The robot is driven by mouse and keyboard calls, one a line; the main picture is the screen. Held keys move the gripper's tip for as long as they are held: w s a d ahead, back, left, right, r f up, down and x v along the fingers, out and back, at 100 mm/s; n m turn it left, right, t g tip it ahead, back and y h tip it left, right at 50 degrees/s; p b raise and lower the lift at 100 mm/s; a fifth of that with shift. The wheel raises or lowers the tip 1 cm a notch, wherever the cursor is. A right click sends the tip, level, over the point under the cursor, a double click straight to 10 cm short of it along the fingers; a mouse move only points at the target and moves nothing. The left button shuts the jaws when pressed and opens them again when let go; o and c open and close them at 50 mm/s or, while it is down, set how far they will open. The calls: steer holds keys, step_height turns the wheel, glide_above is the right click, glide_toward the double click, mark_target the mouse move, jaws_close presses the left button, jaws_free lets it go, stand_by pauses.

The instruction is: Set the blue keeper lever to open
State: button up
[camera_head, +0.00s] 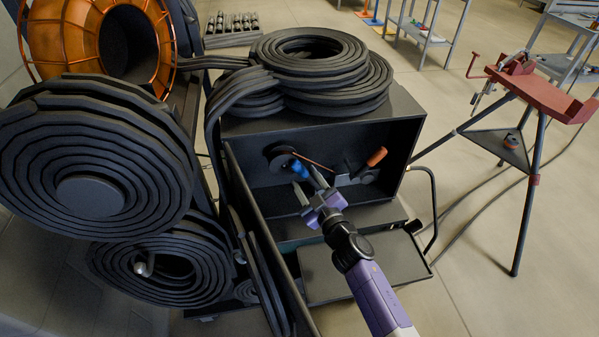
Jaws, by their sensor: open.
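The blue keeper lever (299,169) shows inside the dark open-fronted box (408,130), in front of a round dark disc on its back wall. My gripper (317,181) reaches into the box from the lower right, with its fingertips close to the lever. Its jaws are apart, with one finger just beside the blue part. I cannot tell whether a finger touches the lever. An orange-handled lever (376,157) sits to the right in the same box. A thin copper-coloured rod (318,162) runs right from near the blue lever.
Coiled black hose (320,75) lies on top of the box, and large hose reels (90,150) stand at the left. An open door panel (262,240) borders the box's left side. A low tray (365,270) lies in front. A red-topped tripod stand (535,90) is at right.

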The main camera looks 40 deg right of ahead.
mark_target(301, 172)
steer(key=shift+x, duration=1.9)
jaws_close()
